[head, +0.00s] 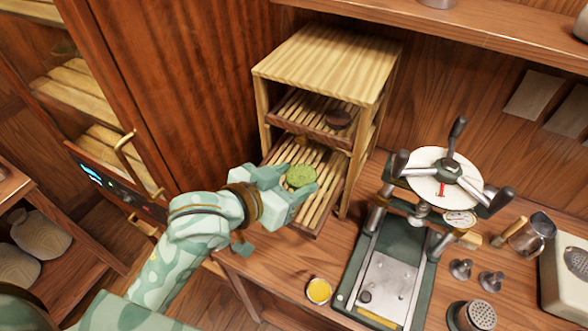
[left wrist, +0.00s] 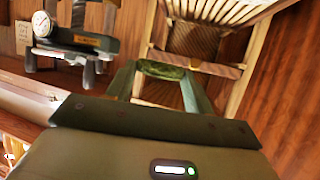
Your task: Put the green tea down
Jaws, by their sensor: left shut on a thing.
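The green tea (head: 301,176) is a round, rough green cake between the fingers of my left gripper (head: 298,182). It also shows in the left wrist view (left wrist: 162,70), between the two pale green fingers. My left gripper is shut on it, at the front of a wooden rack's lower slatted tray (head: 322,206), which juts out of the rack. I cannot tell whether the cake touches the slats. A dark brown cake (head: 338,119) lies on the upper slatted tray (head: 290,112). My right gripper is not in view.
The wooden rack (head: 330,65) stands on the counter, with a cabinet with brass handles (head: 128,150) to its left. A metal press (head: 392,270) stands close on the right. A small cup with yellow contents (head: 318,290), a metal jug (head: 530,235) and a perforated metal shaker (head: 475,316) stand nearby.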

